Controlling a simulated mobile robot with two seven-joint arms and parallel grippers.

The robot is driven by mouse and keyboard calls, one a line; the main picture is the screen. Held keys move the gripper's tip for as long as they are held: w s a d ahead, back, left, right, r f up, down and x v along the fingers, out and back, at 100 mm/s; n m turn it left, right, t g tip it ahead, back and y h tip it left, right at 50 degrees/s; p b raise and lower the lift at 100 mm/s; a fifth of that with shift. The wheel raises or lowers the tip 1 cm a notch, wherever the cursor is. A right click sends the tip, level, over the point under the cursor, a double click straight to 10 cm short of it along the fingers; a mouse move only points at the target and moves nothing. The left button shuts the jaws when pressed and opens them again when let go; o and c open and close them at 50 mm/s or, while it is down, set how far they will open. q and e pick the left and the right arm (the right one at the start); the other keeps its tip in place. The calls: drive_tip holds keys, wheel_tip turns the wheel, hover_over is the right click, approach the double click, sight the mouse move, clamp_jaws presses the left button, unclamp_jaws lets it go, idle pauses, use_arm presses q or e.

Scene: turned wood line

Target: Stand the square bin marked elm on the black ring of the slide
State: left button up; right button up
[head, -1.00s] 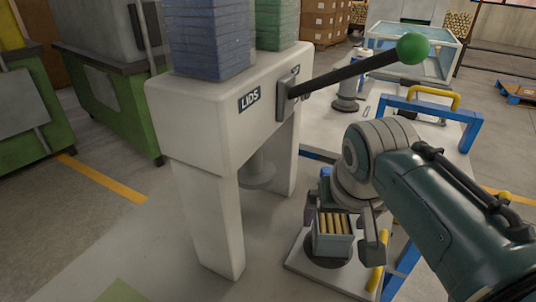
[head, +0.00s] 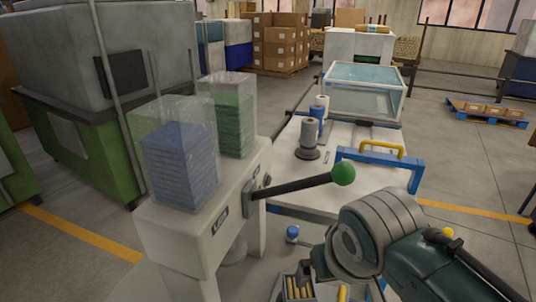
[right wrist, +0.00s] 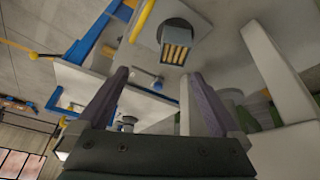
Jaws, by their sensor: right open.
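The square bin (head: 287,288), holding several wooden sticks, shows at the bottom edge of the head view, partly cut off. In the right wrist view the bin (right wrist: 163,52) stands on the dark ring (right wrist: 176,30) of the pale slide plate (right wrist: 218,35). I cannot read its mark. My right gripper (right wrist: 158,75) is open and empty, its two fingers spread below the bin in that picture. In the head view my right arm comes in from the lower right. My left gripper is not in view.
A white press marked LIDS (head: 180,235) stands left of the bin, with blue and green lid stacks under clear covers. Its lever with a green ball (head: 343,173) reaches over near my right arm. A white table (head: 300,165) with a blue frame lies behind.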

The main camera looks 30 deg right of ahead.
drive_tip(key=s+a+r+n+y, duration=0.1)
drive_tip(key=s+a+r+n, duration=0.2)
drive_tip(key=s, duration=0.4)
drive_tip(key=s+a+r+n+y, duration=0.1)
drive_tip(key=s+a+r+n, duration=0.2)
drive_tip(key=s+r, duration=0.3)
drive_tip(key=shift+s+r+n, duration=0.25)
drive_tip(key=shift+s+n, duration=0.05)
drive_tip(key=shift+s, duration=0.3)
wheel_tip(320, 180, up, 25)
drive_tip(key=p, duration=2.4)
drive_tip(key=shift+p, duration=0.35)
drive_tip(key=shift+f, duration=0.1)
